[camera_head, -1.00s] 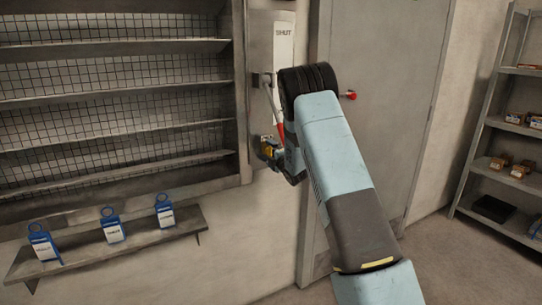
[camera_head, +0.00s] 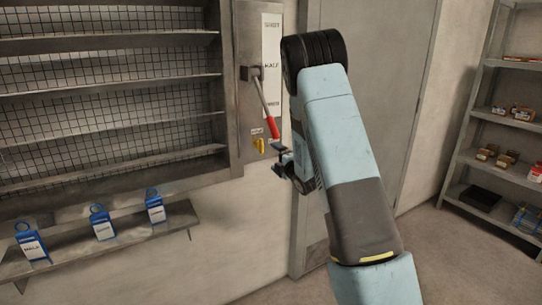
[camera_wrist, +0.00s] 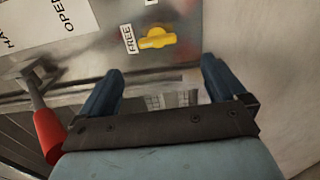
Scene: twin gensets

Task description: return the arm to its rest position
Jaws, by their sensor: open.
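My gripper (camera_head: 279,157) is in front of the lower end of the grey wall panel, a little below and right of the yellow knob, apart from it. In the wrist view its two blue fingers (camera_wrist: 157,88) are spread with nothing between them. A lever with a red grip (camera_head: 272,128) hangs down and to the right from its pivot on the panel; the grip also shows at the left in the wrist view (camera_wrist: 48,133). The yellow knob (camera_head: 259,146) is on the panel; in the wrist view it lies sideways, pointing at the label "FREE" (camera_wrist: 129,39).
A louvre with several slats (camera_head: 110,83) fills the left wall. Below it a narrow shelf (camera_head: 172,236) holds three blue tags (camera_head: 102,223). A grey door (camera_head: 385,90) stands behind my arm. A rack (camera_head: 485,150) with small boxes stands at the right. Floor shows between door and rack.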

